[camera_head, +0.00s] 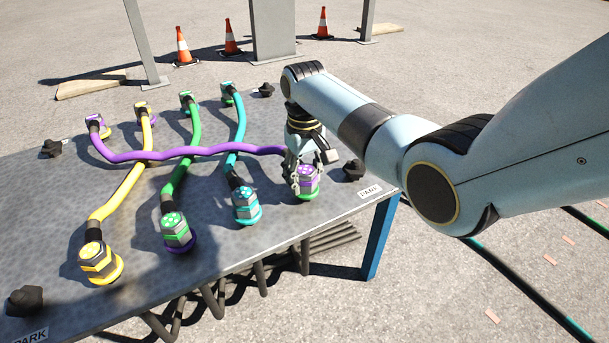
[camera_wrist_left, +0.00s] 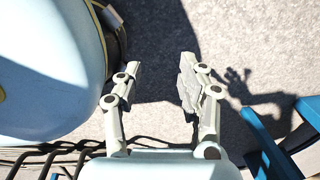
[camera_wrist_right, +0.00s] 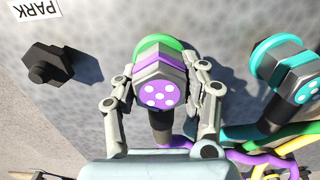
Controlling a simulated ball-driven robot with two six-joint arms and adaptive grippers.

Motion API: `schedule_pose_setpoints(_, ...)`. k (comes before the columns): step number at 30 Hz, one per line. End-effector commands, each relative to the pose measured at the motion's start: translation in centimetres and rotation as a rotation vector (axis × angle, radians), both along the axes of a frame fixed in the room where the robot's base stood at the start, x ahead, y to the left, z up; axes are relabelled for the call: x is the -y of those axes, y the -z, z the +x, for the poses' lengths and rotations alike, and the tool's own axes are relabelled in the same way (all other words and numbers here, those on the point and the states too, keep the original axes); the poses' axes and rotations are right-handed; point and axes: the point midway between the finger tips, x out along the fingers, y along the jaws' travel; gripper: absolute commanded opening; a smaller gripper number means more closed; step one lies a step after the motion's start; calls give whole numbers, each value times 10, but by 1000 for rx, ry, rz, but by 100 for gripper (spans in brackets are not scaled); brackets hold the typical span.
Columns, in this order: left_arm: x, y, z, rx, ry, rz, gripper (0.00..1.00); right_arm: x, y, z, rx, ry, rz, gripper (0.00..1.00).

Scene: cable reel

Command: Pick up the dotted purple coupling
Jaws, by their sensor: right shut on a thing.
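The dotted purple coupling (camera_head: 309,173) is at the near right of the grey table, the end of the purple cable (camera_head: 215,151). It sits on a green ring (camera_head: 309,195). In the right wrist view, its purple face with white dots (camera_wrist_right: 160,94) shows between my fingers, with the green ring (camera_wrist_right: 157,44) behind it. My right gripper (camera_head: 302,166) is shut on the coupling, one finger on each side. My left gripper (camera_wrist_left: 160,77) is open and empty over the pavement in the left wrist view; the head view does not show it.
Teal (camera_head: 246,204), green (camera_head: 176,230) and yellow (camera_head: 99,263) couplings stand along the near edge. The purple cable crosses the other cables. A black knob (camera_head: 353,170) and a PARK label (camera_head: 370,191) are right of the gripper. Traffic cones (camera_head: 183,47) stand behind the table (camera_head: 45,195).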

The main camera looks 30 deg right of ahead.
Motion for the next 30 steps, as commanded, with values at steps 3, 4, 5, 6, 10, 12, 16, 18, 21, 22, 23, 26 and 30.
schedule_pose_setpoints(3,0,0,0,0,0,0,40,0,0,0,1,0,0,5)
schedule_pose_setpoints(4,0,0,0,1,0,0,40,0,-1,0,1,0,0,5)
schedule_pose_setpoints(5,0,0,0,2,0,0,40,0,-1,0,1,0,0,5)
schedule_pose_setpoints(6,0,-1,1,4,0,0,40,0,-2,1,2,0,0,5)
schedule_pose_setpoints(10,-2,3,-5,3,-2,1,40,0,-8,1,3,0,0,5)
schedule_pose_setpoints(12,-5,7,-14,-3,-3,3,40,0,-13,1,4,0,0,5)
schedule_pose_setpoints(16,-9,12,-32,-9,-6,5,40,0,-25,1,4,0,0,5)
schedule_pose_setpoints(18,-10,14,-43,-11,-8,7,40,0,-34,2,5,0,0,5)
schedule_pose_setpoints(21,-14,16,-60,-15,-11,8,40,0,-46,2,6,0,0,5)
schedule_pose_setpoints(22,-12,13,-62,-12,-12,7,40,4,-51,-4,4,2,-2,5)
schedule_pose_setpoints(23,-10,8,-62,-8,-13,3,40,9,-56,-11,3,2,-2,5)
schedule_pose_setpoints(26,-5,-3,-68,-4,-16,-3,40,22,-71,-30,6,1,-3,5)
schedule_pose_setpoints(30,1,-15,-76,-1,-20,-11,40,39,-89,-56,5,1,-4,5)
